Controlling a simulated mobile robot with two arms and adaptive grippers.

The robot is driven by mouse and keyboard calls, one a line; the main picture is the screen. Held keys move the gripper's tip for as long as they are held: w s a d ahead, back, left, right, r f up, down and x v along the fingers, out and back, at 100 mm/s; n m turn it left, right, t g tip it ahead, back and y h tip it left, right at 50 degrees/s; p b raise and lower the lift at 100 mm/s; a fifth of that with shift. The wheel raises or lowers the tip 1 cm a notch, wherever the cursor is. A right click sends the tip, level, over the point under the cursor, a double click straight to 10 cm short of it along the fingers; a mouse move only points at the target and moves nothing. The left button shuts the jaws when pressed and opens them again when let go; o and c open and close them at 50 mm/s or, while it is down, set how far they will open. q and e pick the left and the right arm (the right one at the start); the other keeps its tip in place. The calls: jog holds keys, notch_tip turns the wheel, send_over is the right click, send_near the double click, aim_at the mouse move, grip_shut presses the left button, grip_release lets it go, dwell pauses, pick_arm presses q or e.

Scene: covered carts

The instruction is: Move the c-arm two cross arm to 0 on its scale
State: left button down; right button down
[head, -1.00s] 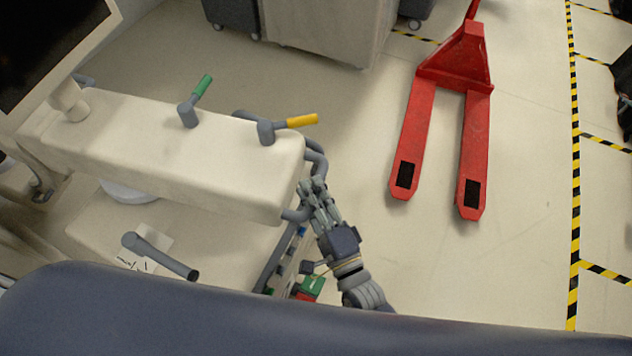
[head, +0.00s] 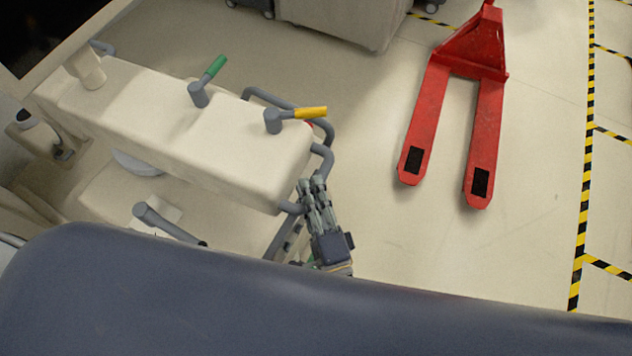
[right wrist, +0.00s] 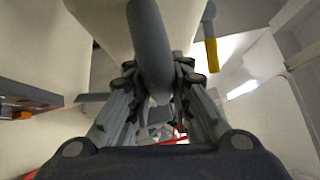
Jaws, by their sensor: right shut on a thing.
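The c-arm's cream cross arm (head: 200,130) runs across the left half of the head view, with a green-tipped lever (head: 213,69) and a yellow-tipped lever (head: 308,113) on top. A grey looped handle (head: 321,157) is at its right end. My right gripper (head: 312,188) is shut on this handle, at its lower part. In the right wrist view, the grey bar (right wrist: 151,45) runs between the fingers of my right gripper (right wrist: 155,88). The cross arm's scale cannot be made out. My left gripper is not in view.
A red pallet jack (head: 430,115) stands on the floor to the right, with open floor between it and the c-arm. A dark screen (head: 45,30) is at the upper left. A dark blue rounded surface fills the bottom of the head view and hides my right forearm.

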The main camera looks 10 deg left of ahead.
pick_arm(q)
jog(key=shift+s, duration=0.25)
pick_arm(e)
jog(key=shift+s+a+f, duration=0.15)
jog(key=shift+s, duration=0.65)
jog(key=c, duration=1.6)
grip_release()
jog(key=shift+o, duration=0.8)
jog(key=shift+w, duration=0.55)
jog(key=shift+s+d, duration=0.2)
jog(key=shift+s, duration=0.3)
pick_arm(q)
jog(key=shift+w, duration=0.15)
pick_arm(e)
jog(key=v, duration=1.1)
